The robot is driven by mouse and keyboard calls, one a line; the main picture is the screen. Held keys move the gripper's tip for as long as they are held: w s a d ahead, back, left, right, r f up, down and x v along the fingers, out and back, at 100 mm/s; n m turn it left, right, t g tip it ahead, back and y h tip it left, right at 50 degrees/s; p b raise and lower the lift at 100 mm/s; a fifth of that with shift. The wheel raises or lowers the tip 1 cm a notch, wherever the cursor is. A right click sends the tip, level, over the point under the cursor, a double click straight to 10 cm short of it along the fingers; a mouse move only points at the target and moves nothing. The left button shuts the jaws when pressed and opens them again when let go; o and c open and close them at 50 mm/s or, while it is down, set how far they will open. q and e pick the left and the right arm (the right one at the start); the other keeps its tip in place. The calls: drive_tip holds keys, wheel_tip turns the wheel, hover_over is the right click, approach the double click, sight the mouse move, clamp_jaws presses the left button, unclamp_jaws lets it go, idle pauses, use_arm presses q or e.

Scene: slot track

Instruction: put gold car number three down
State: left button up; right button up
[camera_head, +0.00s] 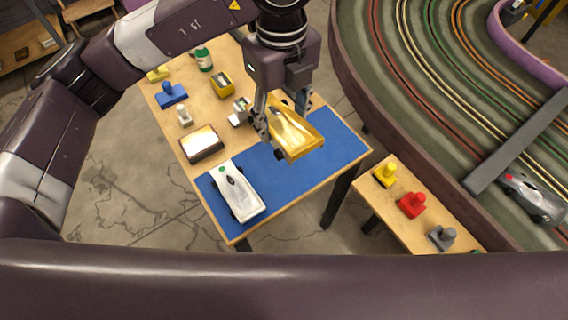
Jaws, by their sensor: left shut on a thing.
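A gold car (294,135) is held in my left gripper (285,122), over the far right part of a blue mat (278,180) on the wooden table (190,130). The gripper is shut on the car, with a finger on each side. I cannot tell whether the car touches the mat, and no number can be read on it. My right gripper does not show.
A white car (237,190) stands on the near left of the mat. The slot track (420,60) and a bench (405,222) with controllers are right.

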use_arm(q)
wheel_tip(320, 180, down, 19)
drive_tip(key=shift+f+p, duration=0.1)
drive_tip(key=shift+p, duration=1.05)
drive_tip(key=shift+f, duration=0.3)
drive_tip(key=shift+f, duration=0.25)
drive_tip(key=o, duration=1.3)
drive_tip(key=shift+r, duration=0.1)
drive_tip(key=shift+c, duration=0.2)
